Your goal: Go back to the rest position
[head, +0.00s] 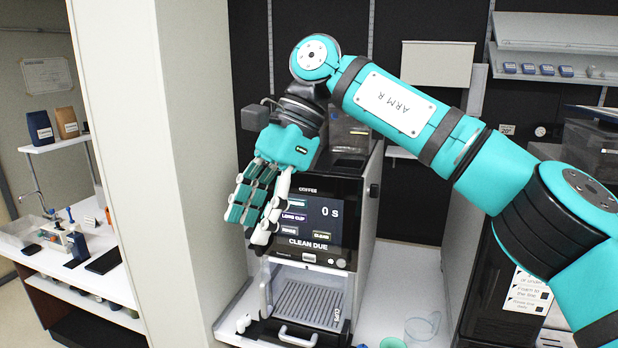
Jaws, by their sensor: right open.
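My right gripper (258,217) hangs in front of the left side of the coffee machine (361,225), fingers pointing down, with nothing visible between them. It overlaps the left edge of the machine's screen (318,222), which reads "CLEAN DUE" and "0 s". I cannot tell whether the fingers touch the machine. My right arm reaches in from the right side of the view, bent at the elbow above the machine. My left gripper does not show.
A white wall panel (170,150) stands close to the left of my right gripper. A clear jug (421,328) and a teal cup (392,343) stand right of the machine. A dark appliance (492,285) stands farther right. A shelf (560,45) hangs at upper right.

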